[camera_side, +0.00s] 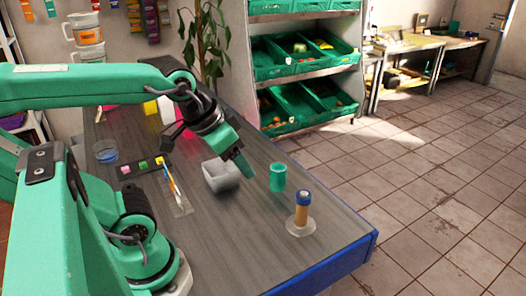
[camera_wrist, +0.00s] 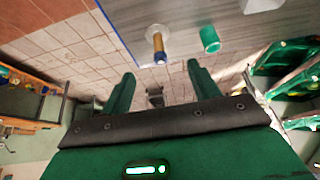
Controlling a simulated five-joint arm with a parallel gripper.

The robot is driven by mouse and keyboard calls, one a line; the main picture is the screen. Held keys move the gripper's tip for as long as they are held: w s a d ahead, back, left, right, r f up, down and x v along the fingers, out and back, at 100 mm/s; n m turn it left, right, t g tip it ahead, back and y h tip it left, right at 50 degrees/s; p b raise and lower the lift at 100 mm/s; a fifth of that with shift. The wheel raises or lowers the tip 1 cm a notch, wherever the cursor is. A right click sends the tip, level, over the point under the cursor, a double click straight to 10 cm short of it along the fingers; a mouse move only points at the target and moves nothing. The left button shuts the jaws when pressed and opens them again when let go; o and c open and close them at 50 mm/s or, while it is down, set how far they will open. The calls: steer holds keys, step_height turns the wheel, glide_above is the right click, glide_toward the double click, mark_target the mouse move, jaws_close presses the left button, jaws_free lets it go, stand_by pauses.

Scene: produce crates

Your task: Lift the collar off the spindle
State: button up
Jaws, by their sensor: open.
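The spindle (camera_side: 301,216) is a tan post standing upright on a clear round base near the table's right front corner. The blue collar (camera_side: 303,198) sits around the post at its top. In the wrist view the spindle (camera_wrist: 157,41) is at the top centre, with the blue collar (camera_wrist: 160,58) at its near end. My gripper (camera_side: 246,170) is left of the spindle and higher, apart from it. In the wrist view my gripper (camera_wrist: 161,76) shows two spread green fingers with nothing between them.
A green cup (camera_side: 277,178) stands just behind and left of the spindle; it also shows in the wrist view (camera_wrist: 210,40). A grey container (camera_side: 221,178) is below my gripper. A clear tray (camera_side: 174,195) with a brush lies further left. The table's blue edge (camera_side: 345,262) is close to the spindle.

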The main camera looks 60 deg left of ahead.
steer(key=w, duration=0.2)
steer(key=n+g, duration=0.5)
steer(key=g, duration=0.1)
glide_above(304, 193)
steer(key=shift+s+f, duration=0.1)
steer(key=shift+f, duration=3.6)
steer(key=shift+f+m, duration=0.3)
steer(key=shift+f, duration=1)
steer(key=shift+f, duration=0.1)
steer(key=shift+f, duration=2.55)
